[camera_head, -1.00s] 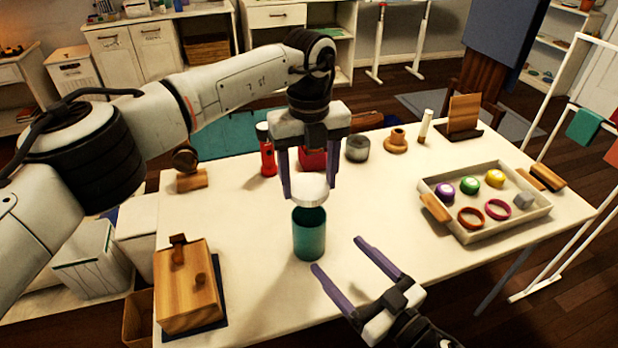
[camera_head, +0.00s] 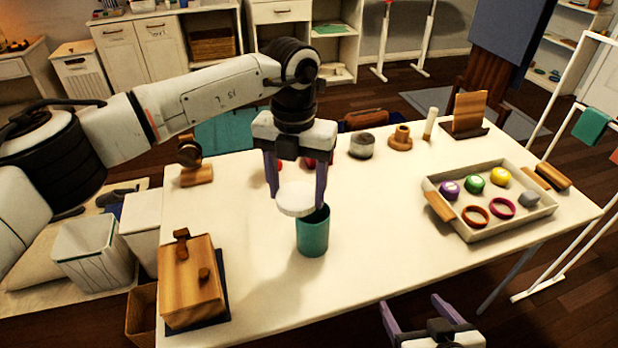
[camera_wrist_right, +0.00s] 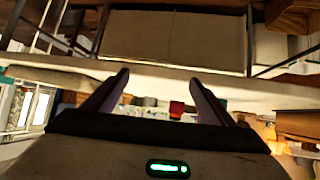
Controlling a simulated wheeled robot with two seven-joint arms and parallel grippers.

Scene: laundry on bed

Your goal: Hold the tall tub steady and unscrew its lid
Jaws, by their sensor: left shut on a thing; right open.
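The tall teal tub (camera_head: 312,236) stands upright on the white table, its open top showing at the right of the lid. The round white lid (camera_head: 296,199) is off the tub, held above and to the left of its rim. My left gripper (camera_head: 295,192) points down and is shut on the lid. My right gripper (camera_head: 424,306) is open and empty, past the table's front edge at the lower right and away from the tub. In the right wrist view its two fingers (camera_wrist_right: 157,90) are spread with nothing between them.
A tray (camera_head: 490,229) with coloured lids and rings lies on the right of the table (camera_head: 390,270). A wooden box (camera_head: 190,290) stands at the front left. A grey jar (camera_head: 361,146) and a wooden piece (camera_head: 400,138) stand behind. The table's front middle is clear.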

